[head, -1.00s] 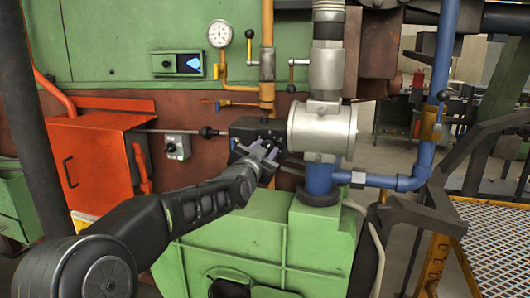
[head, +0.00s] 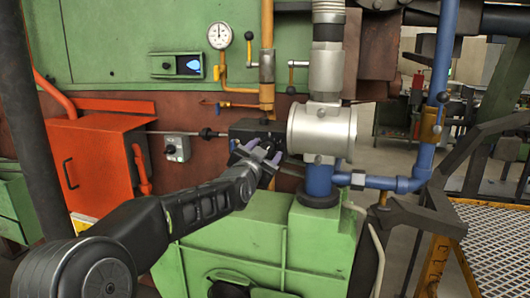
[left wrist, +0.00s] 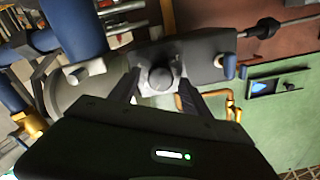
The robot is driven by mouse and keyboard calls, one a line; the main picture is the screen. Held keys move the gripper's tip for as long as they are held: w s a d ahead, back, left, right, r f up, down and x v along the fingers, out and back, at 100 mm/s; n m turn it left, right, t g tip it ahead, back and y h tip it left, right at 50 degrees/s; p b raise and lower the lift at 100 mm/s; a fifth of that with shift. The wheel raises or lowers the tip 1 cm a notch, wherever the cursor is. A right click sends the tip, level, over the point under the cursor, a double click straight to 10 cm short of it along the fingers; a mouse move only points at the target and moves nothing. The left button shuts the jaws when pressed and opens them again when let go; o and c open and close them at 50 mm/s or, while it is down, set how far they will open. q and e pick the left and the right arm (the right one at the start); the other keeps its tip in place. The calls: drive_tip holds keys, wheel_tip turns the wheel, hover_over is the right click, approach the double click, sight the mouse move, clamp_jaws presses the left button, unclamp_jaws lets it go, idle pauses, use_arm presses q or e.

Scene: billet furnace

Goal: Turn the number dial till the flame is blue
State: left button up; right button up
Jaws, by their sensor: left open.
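The dial shows in the left wrist view as a round grey knob (left wrist: 160,78) on a light plate, on the front of a dark box (left wrist: 207,63). In the head view the dark box (head: 252,130) sits left of a silver cylinder, and my gripper hides the dial. My left gripper (head: 259,157) is open in front of the box. In the left wrist view its fingers (left wrist: 158,90) stand on either side of the knob; I cannot tell whether they touch it. A blue flame shows in the small furnace window (head: 190,65). My right gripper is not in view.
A silver cylinder (head: 322,131) and blue pipe (head: 385,182) stand right of the box. A pressure gauge (head: 220,35), yellow pipe (head: 267,60) and grey switch box (head: 177,147) are nearby. A green housing (head: 260,235) lies below my forearm.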

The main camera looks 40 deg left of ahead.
use_arm(q)
drive_tip(key=shift+s, duration=0.1)
drive_tip(key=b+v, duration=0.2)
drive_tip(key=v, duration=0.5)
drive_tip(key=shift+s+d, duration=0.15)
drive_tip(key=shift+s, duration=0.15)
